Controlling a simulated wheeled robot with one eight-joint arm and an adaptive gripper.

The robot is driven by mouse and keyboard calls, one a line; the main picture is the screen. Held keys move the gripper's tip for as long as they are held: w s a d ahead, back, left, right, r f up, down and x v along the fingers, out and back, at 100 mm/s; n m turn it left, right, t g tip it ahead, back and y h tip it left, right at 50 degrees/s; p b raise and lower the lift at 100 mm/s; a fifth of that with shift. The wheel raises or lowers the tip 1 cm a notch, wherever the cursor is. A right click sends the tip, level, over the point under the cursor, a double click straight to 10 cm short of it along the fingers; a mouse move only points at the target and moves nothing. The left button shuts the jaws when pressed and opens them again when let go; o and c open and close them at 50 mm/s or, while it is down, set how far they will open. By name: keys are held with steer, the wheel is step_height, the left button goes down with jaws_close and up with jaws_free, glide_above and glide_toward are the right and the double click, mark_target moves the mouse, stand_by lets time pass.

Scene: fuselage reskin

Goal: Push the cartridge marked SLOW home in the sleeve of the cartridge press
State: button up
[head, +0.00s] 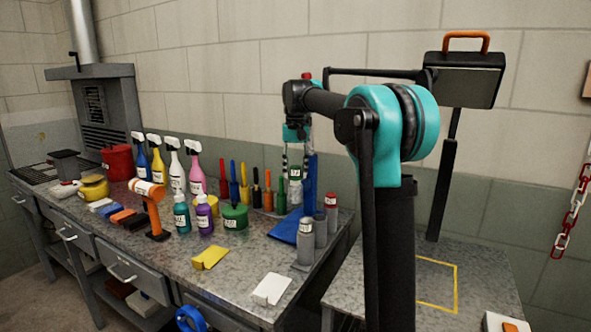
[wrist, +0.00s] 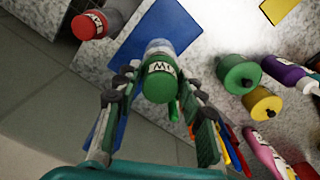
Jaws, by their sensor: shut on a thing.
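The cartridge (wrist: 161,80) has a green top and a white label on which "OW" can be read. It also shows in the head view (head: 295,172), upright at the back right of the bench. My gripper (wrist: 158,90) is shut on it, with one finger on each side of the green part; it also shows in the head view (head: 295,167). A pale, clear section (wrist: 158,46) shows beyond the green top. A blue plate (head: 284,230) lies below, with a blue upright (head: 311,178) behind the gripper. I cannot make out the sleeve or how deep the cartridge sits.
Grey cylinders, one with a red top (head: 331,200), stand close to the right of the blue plate. A green round container (head: 235,216), bottles and upright tools crowd the left. A yellow piece (head: 209,257) and a white piece (head: 271,289) lie in front.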

steer(key=shift+f, duration=1.05)
steer(key=o, duration=1.3)
steer(key=shift+c, duration=0.2)
steer(key=shift+f, duration=0.1)
steer(key=shift+r, duration=2.55)
steer(key=shift+s, duration=0.1)
